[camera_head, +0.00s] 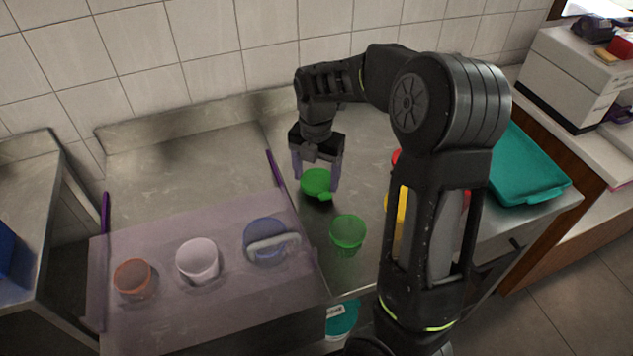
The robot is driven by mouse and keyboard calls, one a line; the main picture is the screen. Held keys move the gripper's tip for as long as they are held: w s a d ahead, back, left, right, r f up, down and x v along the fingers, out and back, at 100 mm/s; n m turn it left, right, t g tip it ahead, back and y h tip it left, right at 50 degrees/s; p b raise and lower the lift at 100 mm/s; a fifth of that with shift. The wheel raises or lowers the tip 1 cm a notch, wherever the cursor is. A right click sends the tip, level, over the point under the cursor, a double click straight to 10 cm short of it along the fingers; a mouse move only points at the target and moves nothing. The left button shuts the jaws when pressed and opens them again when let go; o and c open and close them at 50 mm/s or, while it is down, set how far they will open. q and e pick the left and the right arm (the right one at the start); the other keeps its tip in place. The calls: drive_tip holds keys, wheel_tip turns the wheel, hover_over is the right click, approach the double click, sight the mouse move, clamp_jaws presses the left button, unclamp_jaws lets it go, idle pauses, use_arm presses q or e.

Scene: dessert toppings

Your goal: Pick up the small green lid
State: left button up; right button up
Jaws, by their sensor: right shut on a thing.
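The small green lid (316,182) is at the middle of the steel counter. My right gripper (316,178) points down at it, with one finger on each side, and is shut on the lid. I cannot tell whether the lid still touches the counter. A green cup (348,233) stands on the counter just in front of the lid and to its right. My left gripper is not in view.
A translucent purple cover (215,320) lies at the left, with an orange cup (133,279), a white cup (198,261) and a blue cup (266,241) there. A teal tray (528,170) lies at the right. My right arm hides red and yellow things. The counter behind the lid is clear.

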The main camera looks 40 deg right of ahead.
sight(316, 181)
wheel_tip(316, 181, up, 8)
drive_tip(key=shift+f+b, duration=0.15)
drive_tip(key=shift+b, duration=0.2)
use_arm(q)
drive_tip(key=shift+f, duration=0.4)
